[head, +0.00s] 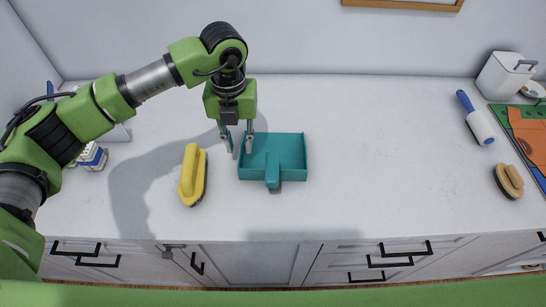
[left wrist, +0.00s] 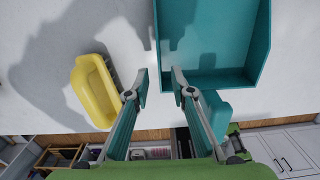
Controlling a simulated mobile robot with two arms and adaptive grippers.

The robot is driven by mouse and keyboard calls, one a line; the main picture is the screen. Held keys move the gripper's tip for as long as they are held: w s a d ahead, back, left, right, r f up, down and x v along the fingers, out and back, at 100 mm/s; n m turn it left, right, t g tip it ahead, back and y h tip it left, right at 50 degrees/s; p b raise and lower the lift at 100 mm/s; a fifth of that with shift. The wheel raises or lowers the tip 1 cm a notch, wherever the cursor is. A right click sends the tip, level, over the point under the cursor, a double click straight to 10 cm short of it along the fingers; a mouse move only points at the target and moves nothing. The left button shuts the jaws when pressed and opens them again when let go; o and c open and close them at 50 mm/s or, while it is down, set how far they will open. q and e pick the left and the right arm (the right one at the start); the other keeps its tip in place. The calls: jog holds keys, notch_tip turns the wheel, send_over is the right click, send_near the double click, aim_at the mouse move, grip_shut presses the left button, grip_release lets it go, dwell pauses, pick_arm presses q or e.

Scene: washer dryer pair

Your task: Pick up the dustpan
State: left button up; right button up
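The teal dustpan (head: 290,158) lies flat on the white countertop, its short handle (head: 272,180) toward the front edge. It fills the upper right of the left wrist view (left wrist: 215,35), with the handle partly behind a finger. My left gripper (head: 238,150) points down at the dustpan's left side, fingers apart and nothing between them. In the left wrist view the fingertips (left wrist: 160,78) line up on either side of the dustpan's left wall. I cannot tell how far above it they are.
A yellow brush (head: 192,176) lies just left of the dustpan. At the right are a lint roller (head: 476,118), a wooden brush (head: 509,181) and a white container (head: 505,76). A small blue-and-white box (head: 94,157) is at the left. The counter right of the dustpan is clear.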

aim_at(240, 154)
pick_arm(q)
jog(key=shift+s+f+p, duration=0.1)
jog(key=shift+f+p, duration=0.2)
jog(key=shift+p, duration=0.05)
notch_tip(240, 154, down, 4)
jog(key=shift+a+r+p, duration=0.1)
jog(key=shift+r+p, duration=0.15)
jog(key=shift+p, duration=0.7)
jog(key=shift+f, duration=0.5)
grip_shut()
